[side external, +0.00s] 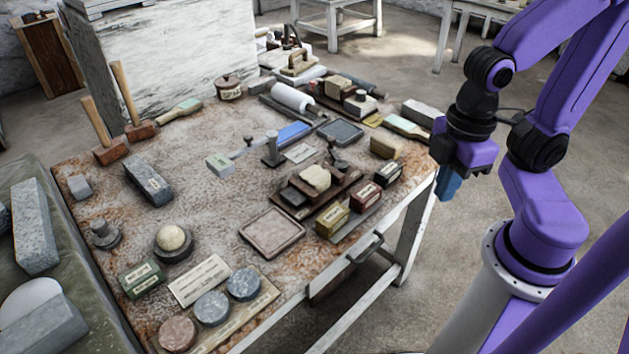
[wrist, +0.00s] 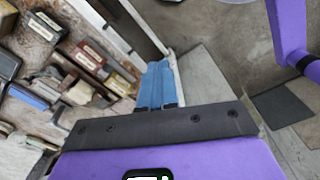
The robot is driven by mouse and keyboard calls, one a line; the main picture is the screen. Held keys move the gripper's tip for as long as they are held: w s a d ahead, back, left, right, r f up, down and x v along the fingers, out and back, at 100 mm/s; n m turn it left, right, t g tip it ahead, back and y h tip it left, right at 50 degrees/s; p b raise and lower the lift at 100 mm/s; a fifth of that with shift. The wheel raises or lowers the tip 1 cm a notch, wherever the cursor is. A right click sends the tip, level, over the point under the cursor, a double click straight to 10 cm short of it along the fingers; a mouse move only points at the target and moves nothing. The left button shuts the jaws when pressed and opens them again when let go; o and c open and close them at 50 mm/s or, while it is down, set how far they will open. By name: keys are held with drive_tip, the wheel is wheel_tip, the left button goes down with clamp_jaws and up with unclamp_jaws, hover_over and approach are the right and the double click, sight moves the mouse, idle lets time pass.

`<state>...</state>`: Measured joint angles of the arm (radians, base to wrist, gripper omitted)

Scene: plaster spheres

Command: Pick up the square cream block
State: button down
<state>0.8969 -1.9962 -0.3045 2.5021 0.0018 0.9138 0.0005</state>
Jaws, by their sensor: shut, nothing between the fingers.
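A rough, pale cream block (side external: 315,178), squarish with uneven edges, sits on a dark reddish-brown wooden stand (side external: 345,183) near the table's right side. It also seems to show in the wrist view as a pale lump (wrist: 78,94) at the left. My gripper (side external: 449,187) hangs just off the table's right edge, to the right of the block and well apart from it. Its blue fingers, also in the wrist view (wrist: 157,84), are shut together with nothing between them.
Labelled boxes (side external: 332,220) stand between the block and the table's right edge. A tan block (side external: 385,147) lies behind them. A dark small block (side external: 294,197) sits beside the cream one. A square tray (side external: 272,231) lies in front. The table's left middle is fairly clear.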

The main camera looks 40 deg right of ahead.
drive_tip(key=shift+c, duration=1)
unclamp_jaws()
drive_tip(key=n, duration=0.5)
hover_over(315, 174)
wheel_tip(315, 174, down, 17)
drive_tip(key=shift+f, duration=0.1)
